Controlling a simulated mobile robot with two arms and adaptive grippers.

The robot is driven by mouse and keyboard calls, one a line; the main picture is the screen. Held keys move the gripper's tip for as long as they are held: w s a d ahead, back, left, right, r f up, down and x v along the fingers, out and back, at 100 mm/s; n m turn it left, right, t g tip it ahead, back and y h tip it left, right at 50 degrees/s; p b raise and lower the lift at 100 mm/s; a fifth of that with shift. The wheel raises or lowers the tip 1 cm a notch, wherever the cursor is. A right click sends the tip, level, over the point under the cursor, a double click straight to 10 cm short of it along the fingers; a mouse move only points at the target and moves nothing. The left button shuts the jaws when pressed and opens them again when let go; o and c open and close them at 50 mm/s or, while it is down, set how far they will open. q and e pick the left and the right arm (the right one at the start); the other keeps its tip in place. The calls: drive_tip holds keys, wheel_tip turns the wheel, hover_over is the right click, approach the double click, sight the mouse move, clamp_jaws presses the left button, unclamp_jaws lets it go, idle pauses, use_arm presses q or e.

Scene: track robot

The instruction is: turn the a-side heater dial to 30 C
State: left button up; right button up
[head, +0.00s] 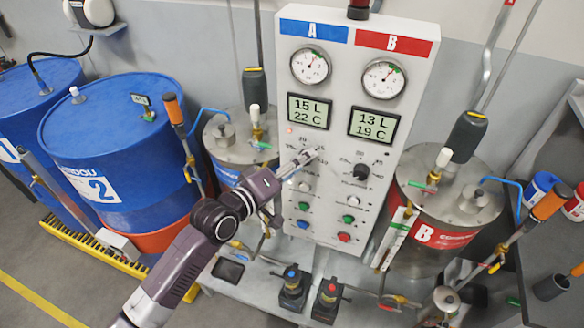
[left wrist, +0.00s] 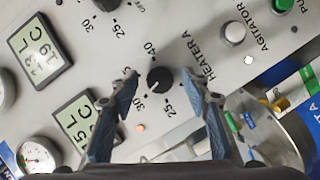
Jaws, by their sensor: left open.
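The black A-side heater dial (left wrist: 160,80) shows in the left wrist view, beside the words HEATER A, with 25, 30 and 40 readable around it. Its pointer is too small to read surely. My left gripper (left wrist: 160,73) is open, with one finger on each side of the dial; I cannot tell whether they touch it. In the head view my left gripper (head: 312,157) is at the A side of the white panel (head: 345,95) and hides this dial. The A display (head: 309,111) reads 15 L and 22 C. My right gripper is not in view.
The B heater dial (head: 361,172) is to the right, under the B display (head: 373,125) reading 13 L and 19 C. Coloured buttons sit below the dials. Steel tank B (head: 449,200) stands right of the panel, and blue drums (head: 115,150) stand left.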

use_arm(q)
drive_tip(key=v, duration=1.1)
drive_tip(key=shift+s+a, duration=0.2)
drive_tip(key=shift+s, duration=0.15)
drive_tip(key=w+a+f+g+y+b, duration=0.15)
drive_tip(key=a+f, duration=0.25)
drive_tip(key=f, duration=0.8)
drive_tip(key=w+a+f+t+y+b, duration=0.1)
drive_tip(key=a+f+y+b, duration=0.25)
drive_tip(key=f, duration=0.95)
drive_tip(key=s+a+f+m+g+y+b, duration=0.1)
drive_tip(key=s+a+f, duration=0.2)
drive_tip(key=f, duration=0.6)
drive_tip(key=s+a+f+g+y+b, duration=0.1)
drive_tip(key=s+a+f+g, duration=0.15)
drive_tip(key=f, duration=0.55)
drive_tip(key=s+a+f+m+g+y+b, duration=0.1)
drive_tip(key=s+a+f+m+g+b, duration=0.15)
drive_tip(key=s+f, duration=1.1)
drive_tip(key=s+a+f+m+g+y+b, duration=0.2)
drive_tip(key=s+f+g+b, duration=0.1)
drive_tip(key=s+f, duration=1.05)
drive_tip(key=s+d+f+m+g+b, duration=0.1)
drive_tip(key=s+f, duration=0.5)
drive_tip(key=s, duration=0.7)
drive_tip(key=shift+d+m+g+b, duration=0.25)
drive_tip(key=shift+m+g+b, duration=0.2)
drive_tip(key=shift+b, duration=0.05)
